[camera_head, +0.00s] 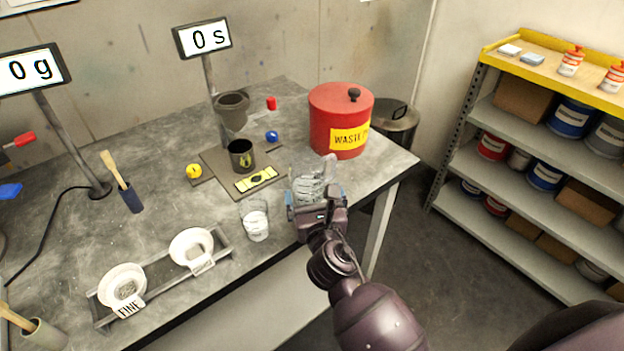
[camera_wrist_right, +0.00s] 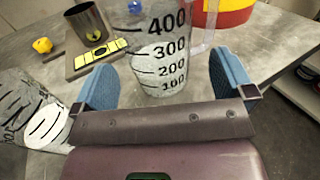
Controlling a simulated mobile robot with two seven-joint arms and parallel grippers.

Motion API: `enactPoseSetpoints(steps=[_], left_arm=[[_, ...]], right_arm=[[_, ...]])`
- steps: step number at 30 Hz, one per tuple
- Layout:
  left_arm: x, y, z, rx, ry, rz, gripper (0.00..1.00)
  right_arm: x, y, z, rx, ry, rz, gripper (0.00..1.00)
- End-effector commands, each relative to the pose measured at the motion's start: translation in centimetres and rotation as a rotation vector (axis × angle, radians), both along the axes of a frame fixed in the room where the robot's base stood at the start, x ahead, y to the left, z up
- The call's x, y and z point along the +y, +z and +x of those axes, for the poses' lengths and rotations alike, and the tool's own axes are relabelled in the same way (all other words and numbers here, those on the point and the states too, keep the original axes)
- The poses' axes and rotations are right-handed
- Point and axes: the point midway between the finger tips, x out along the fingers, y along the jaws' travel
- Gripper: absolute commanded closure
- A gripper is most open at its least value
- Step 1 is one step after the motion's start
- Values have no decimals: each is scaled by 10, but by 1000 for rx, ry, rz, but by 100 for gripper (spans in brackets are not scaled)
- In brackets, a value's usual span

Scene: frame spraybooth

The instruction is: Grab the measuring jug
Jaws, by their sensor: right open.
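The clear measuring jug (camera_head: 308,180) stands near the front edge of the bench, with its handle toward the red waste can. In the right wrist view the jug (camera_wrist_right: 158,55) shows black marks from 100 to 400. My right gripper (camera_head: 312,199) is open at the jug's near side. In the right wrist view its two blue fingers (camera_wrist_right: 165,80) lie left and right of the lower jug, with a gap visible on each side. My left gripper is not in view.
A marked beaker with white contents (camera_head: 256,222) stands close left of my right gripper. A red waste can (camera_head: 335,122) is behind the jug. A dark cup (camera_head: 241,156) and a yellow level (camera_head: 257,180) sit on a base plate. Sieves (camera_head: 122,288) are at the front left.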

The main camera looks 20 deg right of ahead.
Motion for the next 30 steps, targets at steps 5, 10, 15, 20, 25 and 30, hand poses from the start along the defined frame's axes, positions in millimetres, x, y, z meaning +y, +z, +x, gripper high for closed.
enactPoseSetpoints(steps=[5,10,15,20,25,30], left_arm=[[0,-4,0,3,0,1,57],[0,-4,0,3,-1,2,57],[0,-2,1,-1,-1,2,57],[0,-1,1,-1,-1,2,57],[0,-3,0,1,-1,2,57],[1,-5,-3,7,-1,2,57]], right_arm=[[0,-1,23,-1,-1,3,0],[-3,-2,43,0,0,1,0],[-3,-2,49,0,1,2,0],[-3,-1,49,0,0,2,0],[-4,-1,49,0,0,1,23],[-4,-2,49,0,0,1,49]])
